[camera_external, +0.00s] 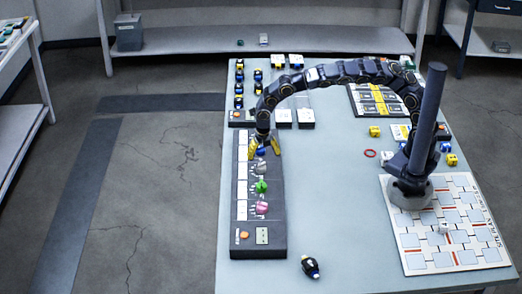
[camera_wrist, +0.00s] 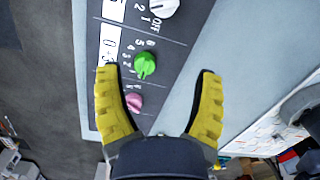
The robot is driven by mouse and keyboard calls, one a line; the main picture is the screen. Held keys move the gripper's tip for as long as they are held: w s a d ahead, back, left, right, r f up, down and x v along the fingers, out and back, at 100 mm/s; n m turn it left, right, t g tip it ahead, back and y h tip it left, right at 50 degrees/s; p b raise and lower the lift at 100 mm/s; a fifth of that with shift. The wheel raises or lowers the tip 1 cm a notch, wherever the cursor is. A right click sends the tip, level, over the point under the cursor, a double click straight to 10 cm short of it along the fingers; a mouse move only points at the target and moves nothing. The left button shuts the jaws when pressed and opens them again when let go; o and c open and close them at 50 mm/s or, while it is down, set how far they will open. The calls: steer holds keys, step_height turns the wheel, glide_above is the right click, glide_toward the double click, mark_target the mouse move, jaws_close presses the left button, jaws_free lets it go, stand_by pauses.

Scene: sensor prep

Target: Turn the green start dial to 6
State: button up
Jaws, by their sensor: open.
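The green start dial (camera_external: 261,186) sits on a long dark control panel (camera_external: 270,226) along the table's left side. In the wrist view the green dial (camera_wrist: 145,64) lies between my spread yellow fingers, nearer the left one, and beyond their tips. Printed numbers up to 6 curve around its left and top side. Its exact setting is too small to read. My gripper (camera_external: 264,148) is open and empty, above the panel's upper part, further back than the green dial. It also shows in the wrist view (camera_wrist: 159,72), not touching the dial.
A pink dial (camera_external: 262,208) and a white-grey dial (camera_external: 261,168) flank the green one on the panel. An orange button (camera_external: 244,235) is at the panel's near end. A dark, rounded object (camera_external: 310,267) lies near the front edge. The table's middle is mostly clear.

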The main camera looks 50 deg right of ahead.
mark_target(262, 182)
steer(key=shift+n+y, duration=0.3)
steer(key=shift+n, duration=0.6)
steer(key=s+a, duration=0.1)
steer(key=a+f, duration=0.1)
steer(key=s+a, duration=0.1)
steer(key=shift+s+a+f, duration=0.25)
steer(key=shift+s+a, duration=0.05)
steer(key=shift+s+a+f, duration=0.1)
steer(key=shift+f, duration=0.25)
step_height(262, 182, down, 7)
steer(key=shift+f, duration=0.1)
steer(key=c, duration=1.1)
steer(key=shift+c, duration=0.3)
